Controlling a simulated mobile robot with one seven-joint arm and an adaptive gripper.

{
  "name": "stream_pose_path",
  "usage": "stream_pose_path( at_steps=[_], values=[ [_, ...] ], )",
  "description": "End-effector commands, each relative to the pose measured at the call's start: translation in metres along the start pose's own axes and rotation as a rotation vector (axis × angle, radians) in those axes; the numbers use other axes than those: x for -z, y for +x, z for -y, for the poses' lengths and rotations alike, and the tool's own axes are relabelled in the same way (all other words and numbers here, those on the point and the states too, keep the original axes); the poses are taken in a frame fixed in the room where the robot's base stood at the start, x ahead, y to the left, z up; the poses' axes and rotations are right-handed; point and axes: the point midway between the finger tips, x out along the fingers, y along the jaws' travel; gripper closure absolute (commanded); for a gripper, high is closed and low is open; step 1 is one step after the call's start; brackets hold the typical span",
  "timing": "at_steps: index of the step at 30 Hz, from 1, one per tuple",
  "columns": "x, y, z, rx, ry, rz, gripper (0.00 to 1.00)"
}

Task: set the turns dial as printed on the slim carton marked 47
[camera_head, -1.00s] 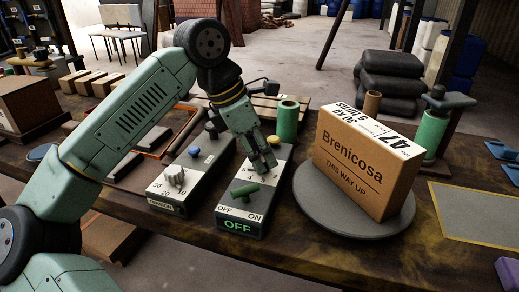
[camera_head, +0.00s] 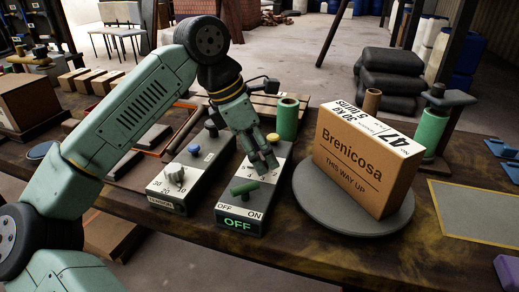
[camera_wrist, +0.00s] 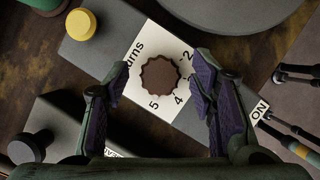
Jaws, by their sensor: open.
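The turns dial (camera_wrist: 160,78) is a brown scalloped knob on a white plate in the wrist view. The plate reads "turns" with numbers including 2, 4 and 5; the dial's pointer mark is not clear. My gripper (camera_wrist: 158,86) is open, with one finger on each side of the dial and gaps showing. In the head view my gripper (camera_head: 266,164) is over the grey control box (camera_head: 227,210) and mostly hides the dial. The slim carton (camera_head: 364,165), brown and marked Brenicosa, stands on a round grey turntable (camera_head: 312,215). Its top label reads 47, "5 turns" and 30 kg.
The same box has a green switch handle (camera_head: 245,188) with a lit OFF sign and a yellow button (camera_wrist: 81,24). A green cylinder (camera_head: 287,119) stands behind.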

Motion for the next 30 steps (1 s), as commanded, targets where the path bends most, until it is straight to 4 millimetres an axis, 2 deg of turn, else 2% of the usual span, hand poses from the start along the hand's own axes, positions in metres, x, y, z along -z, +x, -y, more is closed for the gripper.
stream_pose_path(
  at_steps=[7,10,24,30],
  values=[
    [0.0,-0.001,0.0,0.0,-0.001,-0.001,0.49],
    [0.0,-0.009,0.0,-0.001,-0.002,-0.001,0.49],
    [0.0,-0.1,0.0,-0.001,-0.002,0.0,0.49],
    [0.0,-0.118,0.0,-0.001,0.0,-0.001,0.49]
  ],
)
